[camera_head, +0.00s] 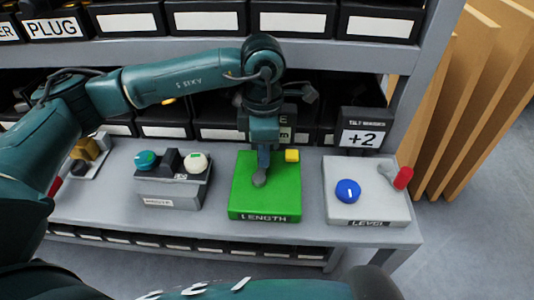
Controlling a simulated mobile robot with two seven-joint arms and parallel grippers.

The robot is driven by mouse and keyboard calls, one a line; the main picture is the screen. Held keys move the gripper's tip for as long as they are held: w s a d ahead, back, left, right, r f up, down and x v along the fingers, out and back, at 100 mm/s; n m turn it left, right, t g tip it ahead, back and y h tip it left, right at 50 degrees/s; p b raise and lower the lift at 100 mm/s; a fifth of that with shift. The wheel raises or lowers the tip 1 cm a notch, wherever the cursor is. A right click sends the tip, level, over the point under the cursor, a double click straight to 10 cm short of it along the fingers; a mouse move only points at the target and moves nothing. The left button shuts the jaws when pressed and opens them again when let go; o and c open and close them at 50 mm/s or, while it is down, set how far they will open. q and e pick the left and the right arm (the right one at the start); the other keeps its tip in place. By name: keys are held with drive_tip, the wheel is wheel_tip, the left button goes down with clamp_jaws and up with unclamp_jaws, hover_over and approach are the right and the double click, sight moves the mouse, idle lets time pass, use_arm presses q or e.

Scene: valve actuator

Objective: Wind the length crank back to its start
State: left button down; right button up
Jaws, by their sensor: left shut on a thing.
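The green box marked LENGTH (240,195) sits on the grey bench in the middle of the head view. A grey crank part (259,179) shows on its top face, just below my left gripper's tips. My left gripper (264,156) points down over the box and is shut on the length crank. The gripper hides the crank's handle and most of its arm. My right gripper is not in view.
The LEVEL box (340,207) with a blue knob (348,191) and red-handled crank (402,178) stands to the right. A grey box with teal and white knobs (170,190) stands to the left. A "+2" display (362,138) and labelled bins are behind.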

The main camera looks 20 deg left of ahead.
use_arm(q)
drive_tip(key=shift+a+n, duration=0.15)
drive_tip(key=shift+n, duration=0.15)
idle(0.4)
drive_tip(key=c, duration=1.2)
unclamp_jaws()
wheel_tip(320, 180, up, 13)
drive_tip(key=shift+r+b, duration=0.15)
drive_tip(key=shift+b, duration=0.3)
